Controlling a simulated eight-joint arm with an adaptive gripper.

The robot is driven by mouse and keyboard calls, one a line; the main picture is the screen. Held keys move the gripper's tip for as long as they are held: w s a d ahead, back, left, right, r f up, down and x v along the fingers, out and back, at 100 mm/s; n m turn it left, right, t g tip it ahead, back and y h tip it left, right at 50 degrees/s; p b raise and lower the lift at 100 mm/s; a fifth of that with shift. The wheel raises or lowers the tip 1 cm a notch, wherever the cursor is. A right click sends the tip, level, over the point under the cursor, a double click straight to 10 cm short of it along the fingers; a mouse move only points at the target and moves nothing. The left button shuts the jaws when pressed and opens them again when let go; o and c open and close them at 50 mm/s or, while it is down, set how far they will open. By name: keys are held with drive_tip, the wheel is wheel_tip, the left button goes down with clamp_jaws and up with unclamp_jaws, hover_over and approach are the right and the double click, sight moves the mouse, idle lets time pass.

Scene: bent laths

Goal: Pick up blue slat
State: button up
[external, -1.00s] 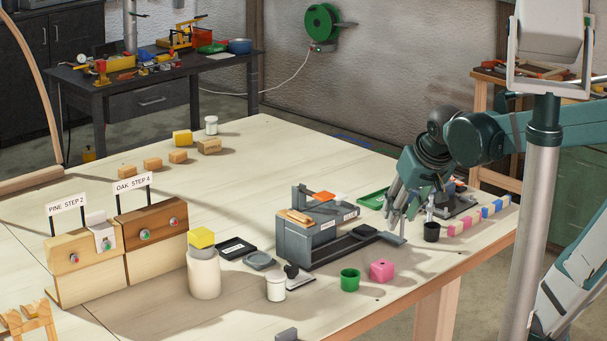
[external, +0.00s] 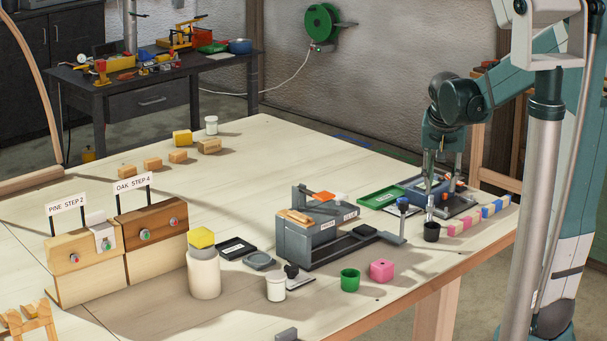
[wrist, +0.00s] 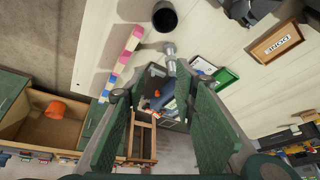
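No separate blue slat can be picked out with certainty. A dark blue flat part (external: 413,184) shows beside my gripper in the external view, and a bluish part (wrist: 168,103) shows between the fingers in the wrist view; I cannot tell whether either is the slat. My gripper (external: 443,184) points down over the dark fixture at the table's right end. In the wrist view its green fingers (wrist: 155,90) stand wide apart, with nothing visibly held.
A black cup (external: 431,232) stands in front of my gripper. A green tray (external: 378,198) lies to its left, and a grey block stand (external: 308,240) farther left.

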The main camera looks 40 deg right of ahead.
sight(495, 203)
drive_tip(key=s+d+f+m+g+p, duration=0.1)
drive_tip(key=d+m, duration=0.1)
drive_tip(key=d, duration=0.4)
drive_tip(key=d+f+m+p, duration=0.1)
drive_tip(key=d+m, duration=0.1)
drive_tip(key=d, duration=0.5)
drive_tip(key=s+d+f+m+g+p, duration=0.1)
drive_tip(key=d+f+m, duration=0.1)
drive_tip(key=d, duration=0.4)
drive_tip(key=shift+s+d+g+h, duration=0.25)
drive_tip(key=shift+s+g+h, duration=0.05)
drive_tip(key=shift+s, duration=0.05)
drive_tip(key=shift+s+d+f, duration=0.2)
drive_tip(key=shift+d, duration=0.2)
drive_tip(key=shift+b+x, duration=0.3)
drive_tip(key=shift+x, duration=1)
drive_tip(key=shift+f, duration=0.1)
drive_tip(key=shift+b+x, duration=0.8)
drive_tip(key=shift+x, duration=1.75)
drive_tip(key=shift+s, duration=0.1)
drive_tip(key=shift+c, duration=0.2)
